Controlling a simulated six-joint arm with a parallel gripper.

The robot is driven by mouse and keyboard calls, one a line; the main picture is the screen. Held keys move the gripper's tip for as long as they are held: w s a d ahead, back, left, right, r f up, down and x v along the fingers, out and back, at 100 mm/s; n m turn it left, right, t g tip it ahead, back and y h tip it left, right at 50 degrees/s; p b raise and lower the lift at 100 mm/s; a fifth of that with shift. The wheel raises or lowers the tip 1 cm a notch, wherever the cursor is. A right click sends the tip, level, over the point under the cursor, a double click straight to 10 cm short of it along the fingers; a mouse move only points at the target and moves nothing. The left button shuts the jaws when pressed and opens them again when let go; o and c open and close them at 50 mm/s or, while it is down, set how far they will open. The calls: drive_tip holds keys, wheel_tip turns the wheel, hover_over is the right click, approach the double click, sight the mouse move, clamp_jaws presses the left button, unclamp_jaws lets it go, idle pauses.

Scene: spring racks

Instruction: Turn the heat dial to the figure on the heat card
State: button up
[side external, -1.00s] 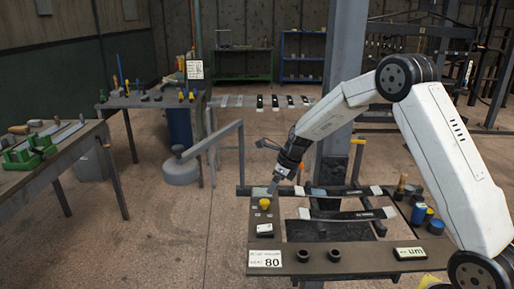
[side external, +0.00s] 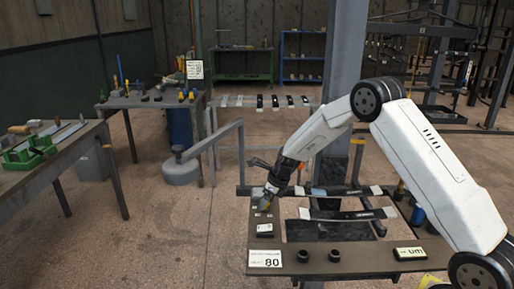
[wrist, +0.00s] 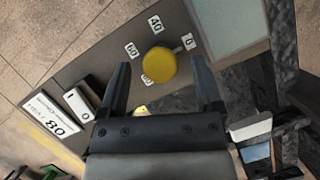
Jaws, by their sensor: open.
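In the wrist view the open fingers (wrist: 160,63) lie either side of the dial. No contact shows, and I cannot tell the remaining height.
A white and black switch block (wrist: 81,103) sits near the card. Dark bars (side external: 345,214) lie right of the dial.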

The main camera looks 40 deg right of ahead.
drive_tip(key=shift+f, duration=0.1)
clamp_jaws()
